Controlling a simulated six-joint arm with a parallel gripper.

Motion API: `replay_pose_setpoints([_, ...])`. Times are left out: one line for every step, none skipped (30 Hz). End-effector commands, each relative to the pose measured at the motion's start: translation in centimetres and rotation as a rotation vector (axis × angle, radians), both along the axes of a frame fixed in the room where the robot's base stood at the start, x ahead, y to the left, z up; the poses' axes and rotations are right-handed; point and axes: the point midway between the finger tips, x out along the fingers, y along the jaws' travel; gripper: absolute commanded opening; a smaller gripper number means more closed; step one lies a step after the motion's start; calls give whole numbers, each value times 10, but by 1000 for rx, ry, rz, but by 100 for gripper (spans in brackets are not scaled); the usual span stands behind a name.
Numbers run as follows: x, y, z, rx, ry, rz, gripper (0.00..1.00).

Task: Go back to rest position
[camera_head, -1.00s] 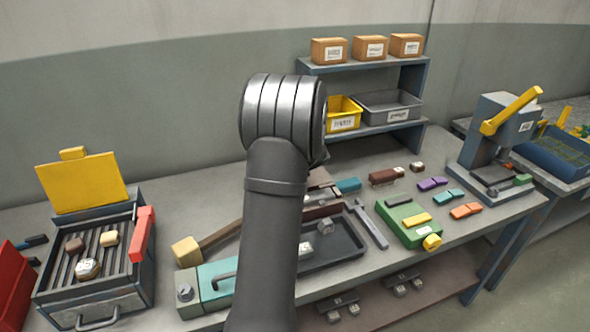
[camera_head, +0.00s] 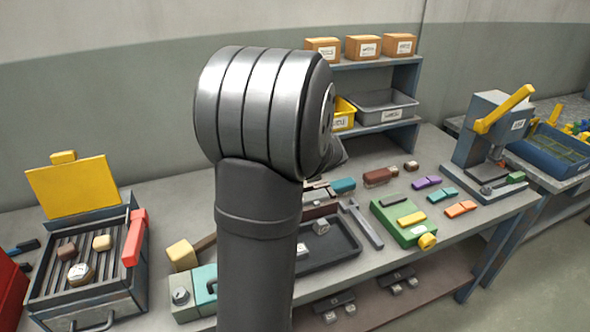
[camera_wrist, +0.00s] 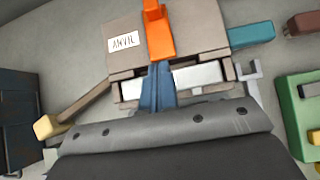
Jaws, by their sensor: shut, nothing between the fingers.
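My gripper (camera_wrist: 159,75) shows in the wrist view as two blue fingers pressed together, with nothing between them. An orange piece (camera_wrist: 159,35) lies in line with the fingers; I cannot tell whether it belongs to them. The fingers appear over a brown-grey block labelled ANVIL (camera_wrist: 122,32). I cannot tell the gap between them. In the head view my thick grey arm stands in front of the bench and hides my gripper.
The bench holds an open heater box (camera_head: 90,305) with a yellow lid at left, a dark tray (camera_head: 345,262), a green fixture (camera_head: 405,232) and a press (camera_head: 490,140) at right. A shelf (camera_head: 400,125) with bins stands behind. The space above the bench is open.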

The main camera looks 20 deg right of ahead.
Motion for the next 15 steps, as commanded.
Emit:
replay_pose_setpoints([-1, 0, 1, 0, 0, 0, 0])
replay_pose_setpoints([-2, 0, 2, 0, 0, 0, 0])
replay_pose_setpoints([-2, 0, 2, 0, 0, 0, 0])
replay_pose_setpoints([-2, 0, 2, 0, 0, 0, 0])
replay_pose_setpoints([-2, 0, 2, 1, 0, 1, 0])
replay_pose_setpoints([-2, 0, 2, 1, 0, 1, 0])
replay_pose_setpoints([-2, 0, 2, 1, 0, 1, 0])
replay_pose_setpoints([-2, 0, 2, 1, 0, 1, 0])
replay_pose_setpoints([-2, 0, 2, 1, 0, 1, 0])
replay_pose_setpoints([-2, 0, 2, 1, 0, 1, 0])
replay_pose_setpoints([-2, 0, 2, 1, 0, 1, 0])
replay_pose_setpoints([-2, 0, 1, 1, 1, 1, 0])
replay_pose_setpoints([-1, 0, 1, 1, 1, 1, 0])
replay_pose_setpoints([0, 0, 0, 1, 1, 1, 0])
replay_pose_setpoints([1, 0, -2, 2, 1, 1, 0])
